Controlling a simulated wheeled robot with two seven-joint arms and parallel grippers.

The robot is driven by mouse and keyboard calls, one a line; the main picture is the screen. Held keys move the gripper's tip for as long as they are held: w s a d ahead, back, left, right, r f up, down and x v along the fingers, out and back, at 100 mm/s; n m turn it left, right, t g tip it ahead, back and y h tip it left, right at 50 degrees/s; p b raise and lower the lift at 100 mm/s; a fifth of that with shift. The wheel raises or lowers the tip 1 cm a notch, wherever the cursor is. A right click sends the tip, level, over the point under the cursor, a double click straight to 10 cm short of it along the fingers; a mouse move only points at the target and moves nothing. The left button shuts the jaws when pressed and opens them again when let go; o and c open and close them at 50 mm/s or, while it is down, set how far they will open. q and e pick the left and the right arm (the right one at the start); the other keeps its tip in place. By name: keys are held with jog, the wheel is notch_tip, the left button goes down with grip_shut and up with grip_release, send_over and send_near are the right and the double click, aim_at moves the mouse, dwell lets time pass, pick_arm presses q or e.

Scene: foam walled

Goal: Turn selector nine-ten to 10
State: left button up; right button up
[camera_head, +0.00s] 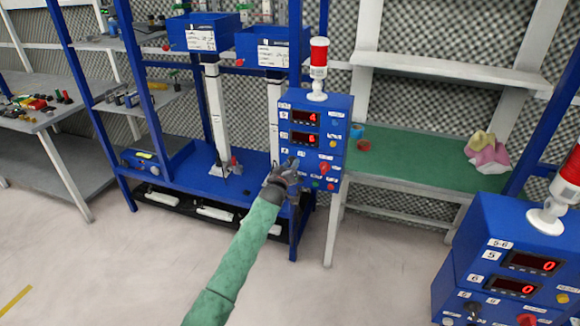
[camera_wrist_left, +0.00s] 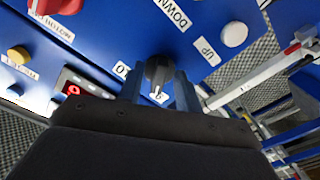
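The blue control box (camera_head: 317,135) with red displays stands at the centre of the head view. My left gripper (camera_head: 290,172) is at the lower left of its front face, covering the selector there. In the left wrist view a black selector knob (camera_wrist_left: 158,72) sits between the two fingers of my left gripper (camera_wrist_left: 158,90). The fingers straddle it, with small gaps seeming to remain. A label reading 9 (camera_wrist_left: 158,96) is beside the knob's pointed end, and a partly hidden label that looks like 10 (camera_wrist_left: 122,70) is to its left. My right gripper is not in view.
A second blue box (camera_head: 510,250) marked 5-6 stands at right. A green-topped table (camera_head: 420,172) is behind. Blue rack posts stand left of the control box.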

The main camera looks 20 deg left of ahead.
pick_arm(q)
grip_shut()
jog(key=shift+m, duration=0.3)
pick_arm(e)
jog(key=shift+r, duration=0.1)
pick_arm(q)
jog(key=m+b, duration=0.1)
jog(key=m, duration=1)
jog(key=shift+a, duration=0.1)
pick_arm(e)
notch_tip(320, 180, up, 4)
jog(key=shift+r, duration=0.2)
pick_arm(q)
jog(key=shift+m, duration=0.3)
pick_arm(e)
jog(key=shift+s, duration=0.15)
